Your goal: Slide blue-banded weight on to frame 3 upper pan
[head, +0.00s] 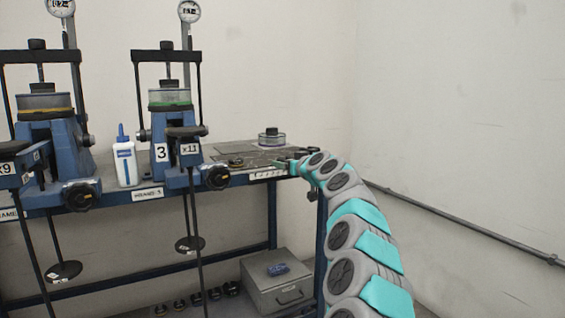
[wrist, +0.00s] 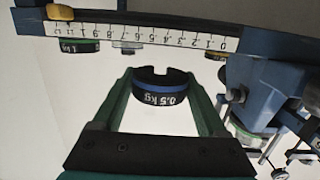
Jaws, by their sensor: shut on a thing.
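The blue-banded weight (wrist: 160,88) is a dark slotted disc marked 0.5 kg, its lettering upside down in the wrist view. My gripper (wrist: 165,85) has green fingers, one on each side of the weight, and is shut on it. In the head view my gripper (head: 283,164) is at the right end of the bench, and I cannot make out the weight there. Frame 3 (head: 162,153) stands mid-bench, left of my gripper and apart from it. Its dark upper pan (head: 186,132) looks empty; a lower pan (head: 189,244) hangs below the bench.
A white bottle (head: 124,160) stands left of frame 3. A round cell (head: 271,138) sits on the bench near my gripper. Another frame (head: 45,130) stands at left. A grey box (head: 279,285) is below. The wrist view shows a numbered scale (wrist: 150,35) and other weights (wrist: 78,47).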

